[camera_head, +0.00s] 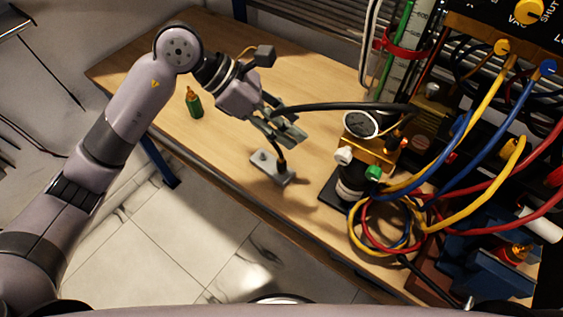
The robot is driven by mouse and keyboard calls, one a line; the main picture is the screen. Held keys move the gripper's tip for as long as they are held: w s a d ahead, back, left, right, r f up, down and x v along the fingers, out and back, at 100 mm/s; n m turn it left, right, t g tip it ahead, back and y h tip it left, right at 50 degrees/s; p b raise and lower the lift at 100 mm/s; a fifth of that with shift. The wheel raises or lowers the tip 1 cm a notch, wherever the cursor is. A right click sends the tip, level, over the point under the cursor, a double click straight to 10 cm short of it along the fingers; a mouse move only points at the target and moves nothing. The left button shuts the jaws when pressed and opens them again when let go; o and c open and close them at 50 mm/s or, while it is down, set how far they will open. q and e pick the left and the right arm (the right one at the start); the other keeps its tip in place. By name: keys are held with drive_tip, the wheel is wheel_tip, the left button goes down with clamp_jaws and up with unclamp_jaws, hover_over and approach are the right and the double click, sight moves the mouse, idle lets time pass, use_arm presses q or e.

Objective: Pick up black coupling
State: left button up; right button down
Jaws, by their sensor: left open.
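A black piece (281,158), which looks like the black coupling, stands upright at the right end of a small grey block (265,165) on the wooden table. My left gripper (289,134) is open just above it, with its fingers pointing down and to the right. The fingers partly hide the top of the black piece, and I cannot tell whether they touch it. A thick black hose (345,106) runs from beside the gripper to the rig on the right. My right gripper is not in view.
A small green bottle (194,103) stands on the table (225,130) to the left. The gauge (361,124) on its brass block stands to the right, with coiled yellow, red and blue hoses (375,225) near it. The table between bottle and block is clear.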

use_arm(q)
drive_tip(key=w+a+f+t+y, duration=0.1)
drive_tip(key=w+a+f+y, duration=0.2)
drive_tip(key=a, duration=0.4)
drive_tip(key=y+p, duration=0.2)
drive_tip(key=p, duration=0.1)
approach(279, 159)
drive_tip(key=x, duration=0.4)
drive_tip(key=w+x, duration=0.1)
drive_tip(key=x, duration=0.1)
drive_tip(key=shift+d+f, duration=0.1)
drive_tip(key=shift+f, duration=0.25)
drive_tip(key=p+x, duration=0.1)
drive_tip(key=x, duration=0.1)
drive_tip(key=s+x, duration=0.1)
drive_tip(key=x, duration=0.1)
drive_tip(key=shift+p, duration=0.4)
drive_tip(key=shift+w+d+f, duration=0.15)
drive_tip(key=shift+d+f, duration=0.05)
drive_tip(key=shift+f, duration=0.45)
drive_tip(key=shift+c, duration=0.5)
clamp_jaws()
